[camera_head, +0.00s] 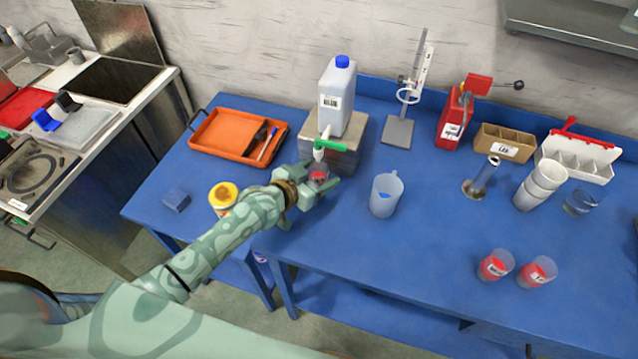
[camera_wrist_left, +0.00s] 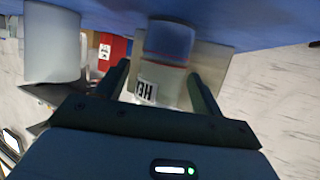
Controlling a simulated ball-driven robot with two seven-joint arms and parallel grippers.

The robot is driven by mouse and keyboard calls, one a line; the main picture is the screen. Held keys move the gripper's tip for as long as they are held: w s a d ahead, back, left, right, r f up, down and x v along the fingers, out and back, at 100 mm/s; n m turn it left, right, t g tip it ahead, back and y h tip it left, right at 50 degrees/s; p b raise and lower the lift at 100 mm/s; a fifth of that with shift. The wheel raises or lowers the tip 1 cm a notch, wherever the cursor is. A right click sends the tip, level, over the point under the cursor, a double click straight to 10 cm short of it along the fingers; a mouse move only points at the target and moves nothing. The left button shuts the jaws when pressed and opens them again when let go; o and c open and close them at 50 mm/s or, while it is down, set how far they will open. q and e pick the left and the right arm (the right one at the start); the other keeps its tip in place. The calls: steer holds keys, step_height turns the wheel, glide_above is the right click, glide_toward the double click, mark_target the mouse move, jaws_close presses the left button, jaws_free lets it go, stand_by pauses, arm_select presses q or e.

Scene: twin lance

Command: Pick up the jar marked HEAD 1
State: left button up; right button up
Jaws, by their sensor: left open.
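A small clear jar (camera_wrist_left: 168,42) with red in it and a white label starting "HE" (camera_wrist_left: 147,91) stands between the fingers of my left gripper (camera_wrist_left: 157,78) in the left wrist view. The rest of the label is hidden. In the head view only the jar's red part (camera_head: 319,176) shows, under the green tap, with my left gripper (camera_head: 316,187) around it. The fingers are open, one on each side; I cannot tell if either touches the jar. My right gripper is not in view.
A white carboy (camera_head: 337,100) with a green tap stands on a block (camera_head: 344,160) just behind my left gripper. A clear jug (camera_head: 384,195) is close on the right. Two red-filled jars (camera_head: 495,265) (camera_head: 537,272) stand front right.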

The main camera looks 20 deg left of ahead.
arm_select(q)
steer(key=shift+w+d+f, duration=0.15)
steer(key=shift+w, duration=0.1)
steer(key=c, duration=1.2)
steer(key=shift+o, duration=0.2)
steer(key=shift+r, duration=0.3)
